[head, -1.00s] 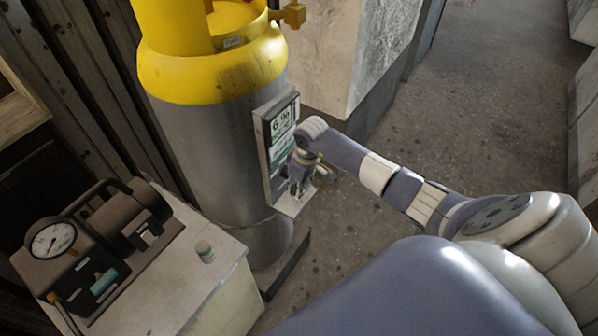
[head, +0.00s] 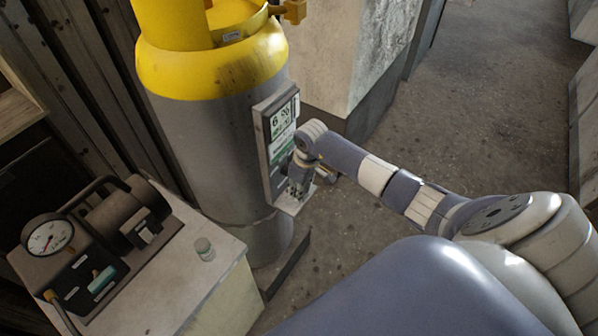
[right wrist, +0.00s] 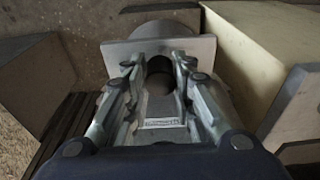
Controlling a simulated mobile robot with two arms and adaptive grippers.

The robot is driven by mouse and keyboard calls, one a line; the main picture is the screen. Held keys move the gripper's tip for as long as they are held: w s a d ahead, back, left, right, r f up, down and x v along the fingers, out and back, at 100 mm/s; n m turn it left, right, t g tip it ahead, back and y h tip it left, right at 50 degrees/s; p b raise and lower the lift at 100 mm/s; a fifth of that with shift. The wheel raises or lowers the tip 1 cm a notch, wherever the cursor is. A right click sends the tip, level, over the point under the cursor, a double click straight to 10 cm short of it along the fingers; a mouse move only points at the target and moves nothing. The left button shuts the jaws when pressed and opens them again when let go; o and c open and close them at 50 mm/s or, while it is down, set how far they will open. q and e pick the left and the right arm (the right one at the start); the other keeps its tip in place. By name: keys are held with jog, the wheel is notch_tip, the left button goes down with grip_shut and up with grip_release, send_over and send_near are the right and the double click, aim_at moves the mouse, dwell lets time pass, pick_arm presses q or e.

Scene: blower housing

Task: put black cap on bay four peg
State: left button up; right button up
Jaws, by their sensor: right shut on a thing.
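My right gripper (head: 298,187) is at the lower part of the panel (head: 281,130) on the grey and yellow cylinder, just above a small ledge (head: 291,207). In the right wrist view, the gripper (right wrist: 159,67) is shut on a dark round piece, the black cap (right wrist: 159,66), which sits between the two fingertips. A pale plate (right wrist: 205,48) lies just beyond the fingertips. I cannot tell whether the cap touches the plate. The cap is hidden in the head view, and I cannot make out any peg or bay number. My left gripper is not in view.
The cylinder (head: 220,170) stands close to the gripper. A pale block (head: 330,50) stands behind. The floor at right is clear.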

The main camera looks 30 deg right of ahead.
jog(key=shift+f, duration=0.5)
jog(key=o, duration=1)
jog(key=shift+c, duration=0.2)
notch_tip(320, 180, up, 12)
jog(key=s, duration=0.1)
jog(key=shift+s+d, duration=0.3)
jog(key=shift+d, duration=0.05)
jog(key=shift+f, duration=0.15)
